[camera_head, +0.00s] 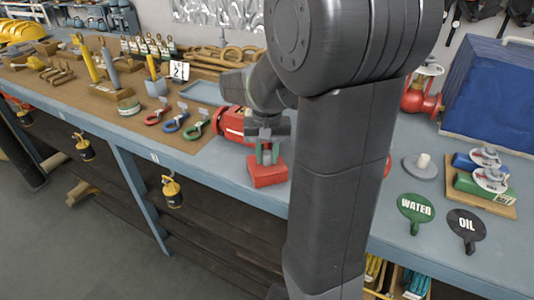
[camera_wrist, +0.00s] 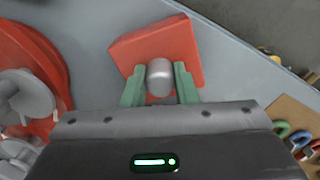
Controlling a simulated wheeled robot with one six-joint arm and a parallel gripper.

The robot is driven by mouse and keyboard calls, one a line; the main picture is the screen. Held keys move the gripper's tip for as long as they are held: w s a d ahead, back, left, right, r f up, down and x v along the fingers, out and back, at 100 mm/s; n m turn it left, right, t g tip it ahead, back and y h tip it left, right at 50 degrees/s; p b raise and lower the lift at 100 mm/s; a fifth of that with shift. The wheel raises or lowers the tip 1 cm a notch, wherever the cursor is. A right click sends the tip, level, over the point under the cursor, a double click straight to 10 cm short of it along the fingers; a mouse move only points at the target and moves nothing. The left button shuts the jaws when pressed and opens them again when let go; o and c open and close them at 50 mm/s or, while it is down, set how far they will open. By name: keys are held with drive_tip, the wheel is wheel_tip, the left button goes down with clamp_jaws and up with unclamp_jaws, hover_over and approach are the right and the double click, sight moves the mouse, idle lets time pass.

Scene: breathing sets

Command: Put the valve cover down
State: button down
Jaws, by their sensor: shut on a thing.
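The valve cover is a red square block with a grey knob. In the head view the valve cover (camera_head: 268,174) is at the front edge of the blue-grey bench; I cannot tell whether it touches the top. My gripper (camera_head: 267,153) is above it, with its green fingers pointing down. In the wrist view the valve cover (camera_wrist: 172,48) lies beyond my gripper (camera_wrist: 159,76), which is shut on its knob (camera_wrist: 159,78). My arm hides part of the bench to the right.
A red valve body (camera_head: 232,125) lies close behind the cover. Red, blue and green ring tags (camera_head: 173,122) lie to the left. WATER (camera_head: 416,208) and OIL (camera_head: 467,226) paddles are at the right. The bench's front edge (camera_head: 219,176) drops off to the floor.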

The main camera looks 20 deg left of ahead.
sight(267, 153)
drive_tip(key=shift+f, duration=0.15)
drive_tip(key=c, duration=1.1)
unclamp_jaws()
drive_tip(key=shift+c, duration=0.2)
wheel_tip(267, 153, up, 12)
drive_tip(key=shift+r, duration=0.2)
